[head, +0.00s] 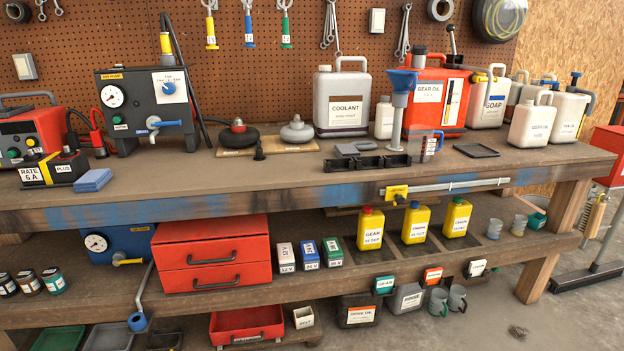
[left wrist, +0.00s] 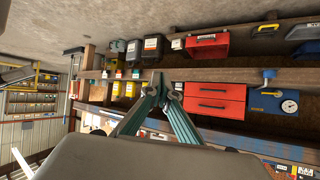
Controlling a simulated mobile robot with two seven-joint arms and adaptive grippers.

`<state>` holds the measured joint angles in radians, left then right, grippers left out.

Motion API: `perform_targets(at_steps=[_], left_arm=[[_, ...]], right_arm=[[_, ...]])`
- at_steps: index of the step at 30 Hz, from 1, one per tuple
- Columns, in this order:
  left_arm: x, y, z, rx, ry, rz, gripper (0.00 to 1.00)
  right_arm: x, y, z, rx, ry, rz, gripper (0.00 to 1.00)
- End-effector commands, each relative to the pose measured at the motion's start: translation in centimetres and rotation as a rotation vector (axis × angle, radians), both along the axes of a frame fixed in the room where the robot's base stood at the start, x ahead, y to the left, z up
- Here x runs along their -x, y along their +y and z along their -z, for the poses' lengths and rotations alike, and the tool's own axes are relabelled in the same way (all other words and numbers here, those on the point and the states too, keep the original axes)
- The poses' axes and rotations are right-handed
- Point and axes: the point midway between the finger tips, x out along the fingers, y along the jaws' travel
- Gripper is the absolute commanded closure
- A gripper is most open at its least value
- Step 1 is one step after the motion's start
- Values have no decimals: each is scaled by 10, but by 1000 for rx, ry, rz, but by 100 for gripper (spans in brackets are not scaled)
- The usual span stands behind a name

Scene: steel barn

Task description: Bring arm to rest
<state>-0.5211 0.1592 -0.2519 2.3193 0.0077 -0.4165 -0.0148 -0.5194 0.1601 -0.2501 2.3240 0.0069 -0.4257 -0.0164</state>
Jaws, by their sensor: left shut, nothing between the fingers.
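My left gripper (left wrist: 160,82) shows only in the left wrist view. Its two teal fingers run together to a point, shut and empty. It hangs in front of the workbench, which appears upside down there, with the red drawer box (left wrist: 215,102) just right of the fingertips. I cannot tell how far the fingertips are from the bench; no contact shows. Neither arm is in the head view, and my right gripper is not in view. In the head view, the workbench top (head: 290,178) spans the picture.
On the bench stand a coolant jug (head: 342,105), a red gear oil can (head: 436,97) and a dark gauge box (head: 145,108). Below are the red drawer box (head: 211,253) and yellow bottles (head: 370,230). A bar (head: 450,187) runs along the front edge. Bare floor (head: 560,320) lies at lower right.

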Motion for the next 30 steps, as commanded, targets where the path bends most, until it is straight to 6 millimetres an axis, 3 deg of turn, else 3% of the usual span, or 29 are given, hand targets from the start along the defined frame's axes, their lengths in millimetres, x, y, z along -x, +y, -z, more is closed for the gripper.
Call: perform_targets(at_steps=[1, 12, 21, 30], left_arm=[[-14, 3, -29, -11, -49, -1, 100], [-17, 14, -71, -29, -60, -23, 100], [9, 24, -65, -39, 24, -41, 100], [15, 26, -60, -40, 38, -43, 100]], right_arm=[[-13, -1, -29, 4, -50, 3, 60], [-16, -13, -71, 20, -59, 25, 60], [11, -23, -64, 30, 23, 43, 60], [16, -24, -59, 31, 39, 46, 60]])
